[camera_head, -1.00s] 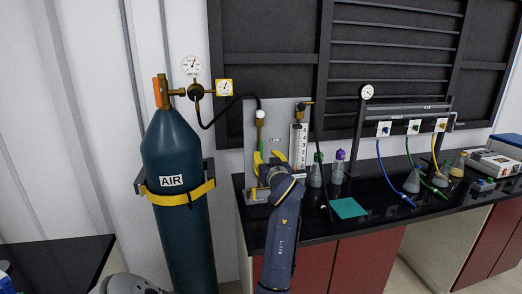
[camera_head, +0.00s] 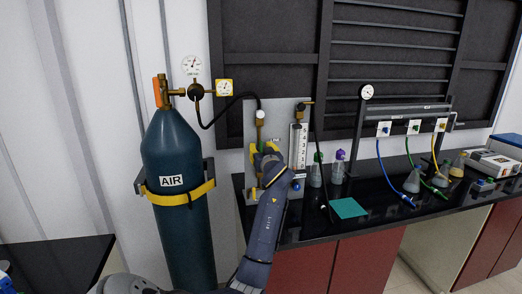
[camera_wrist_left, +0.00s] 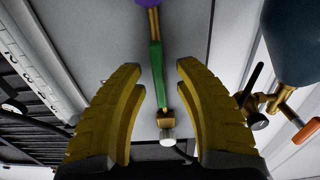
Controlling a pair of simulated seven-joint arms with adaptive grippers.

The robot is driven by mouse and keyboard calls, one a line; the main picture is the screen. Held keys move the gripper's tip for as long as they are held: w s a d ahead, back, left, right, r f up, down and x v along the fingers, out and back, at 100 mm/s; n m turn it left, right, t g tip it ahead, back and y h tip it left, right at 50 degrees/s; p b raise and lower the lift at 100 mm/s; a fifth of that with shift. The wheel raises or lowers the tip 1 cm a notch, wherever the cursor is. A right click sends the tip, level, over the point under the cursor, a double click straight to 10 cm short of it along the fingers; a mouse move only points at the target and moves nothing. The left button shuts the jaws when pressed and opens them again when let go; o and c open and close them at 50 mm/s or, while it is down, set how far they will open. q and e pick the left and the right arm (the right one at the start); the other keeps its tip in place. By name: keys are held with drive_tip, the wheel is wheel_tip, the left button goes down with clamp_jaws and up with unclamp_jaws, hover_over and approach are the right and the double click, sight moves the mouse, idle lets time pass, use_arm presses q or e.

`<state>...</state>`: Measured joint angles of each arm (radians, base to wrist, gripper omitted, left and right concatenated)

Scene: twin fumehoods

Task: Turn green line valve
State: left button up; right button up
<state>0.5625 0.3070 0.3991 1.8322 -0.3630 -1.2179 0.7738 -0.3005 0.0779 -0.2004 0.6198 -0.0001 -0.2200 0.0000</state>
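A white knob (camera_wrist_left: 167,138) sits at the end of that fitting. My right gripper is not in view.
The air cylinder (camera_head: 178,215) stands left of the panel. The flowmeter (camera_head: 299,146) is close to the gripper's right. Flasks (camera_head: 337,172) and a teal mat (camera_head: 348,208) are on the black bench. The blue and yellow hoses hang at the rack.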

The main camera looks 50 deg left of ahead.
use_arm(q)
clamp_jaws()
idle(0.4)
drive_tip(key=m, duration=0.4)
drive_tip(key=shift+w+d, duration=0.1)
drive_tip(key=shift+w, duration=0.05)
drive_tip(key=m, duration=0.4)
drive_tip(key=shift+w+f+m, duration=0.1)
drive_tip(key=shift+m, duration=0.2)
drive_tip(key=shift+w+d+f+m, duration=0.1)
drive_tip(key=shift+f+m, duration=0.05)
drive_tip(key=shift+m, duration=2.15)
drive_tip(key=shift+f+m, duration=0.1)
drive_tip(key=shift+m, duration=2.2)
